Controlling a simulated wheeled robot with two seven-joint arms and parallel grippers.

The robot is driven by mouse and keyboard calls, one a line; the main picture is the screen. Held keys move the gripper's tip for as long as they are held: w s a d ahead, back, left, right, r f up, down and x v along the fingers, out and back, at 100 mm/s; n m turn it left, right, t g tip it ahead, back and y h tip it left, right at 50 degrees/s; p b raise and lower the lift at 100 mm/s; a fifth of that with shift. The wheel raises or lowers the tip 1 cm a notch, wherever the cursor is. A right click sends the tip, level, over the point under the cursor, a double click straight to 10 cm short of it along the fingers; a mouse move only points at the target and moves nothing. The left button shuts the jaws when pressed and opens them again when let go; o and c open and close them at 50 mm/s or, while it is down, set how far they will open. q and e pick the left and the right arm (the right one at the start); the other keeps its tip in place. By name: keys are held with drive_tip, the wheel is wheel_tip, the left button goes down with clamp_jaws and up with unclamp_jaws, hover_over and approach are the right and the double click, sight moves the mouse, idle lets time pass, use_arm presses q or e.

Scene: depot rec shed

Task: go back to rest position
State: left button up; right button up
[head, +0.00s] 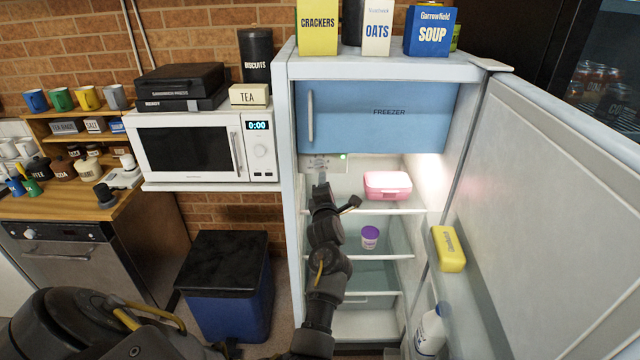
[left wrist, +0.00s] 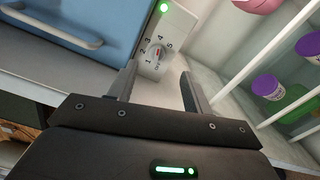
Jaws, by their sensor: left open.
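My left arm reaches from the lower left into the open fridge (head: 289,200). In the head view my left gripper (head: 321,182) is at the fridge's upper left, just below the control panel (head: 335,162) under the freezer door. In the left wrist view the left gripper (left wrist: 158,76) is open, its two fingers apart with nothing held between them. A numbered dial (left wrist: 157,54) with a red mark shows beyond the fingertips, under a lit green lamp (left wrist: 164,7). I cannot tell how close the tips are to the panel. My right gripper is not in view.
The fridge door (head: 550,190) stands open at the right, with a yellow pack (head: 449,249) and a bottle (head: 430,331). A pink box (head: 388,186) and purple-lidded tub (head: 370,237) stand on shelves. A microwave (head: 190,149) and blue bin (head: 230,300) are left.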

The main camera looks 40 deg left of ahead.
use_arm(q)
drive_tip(key=shift+s+a, duration=0.2)
drive_tip(key=shift+a, duration=0.15)
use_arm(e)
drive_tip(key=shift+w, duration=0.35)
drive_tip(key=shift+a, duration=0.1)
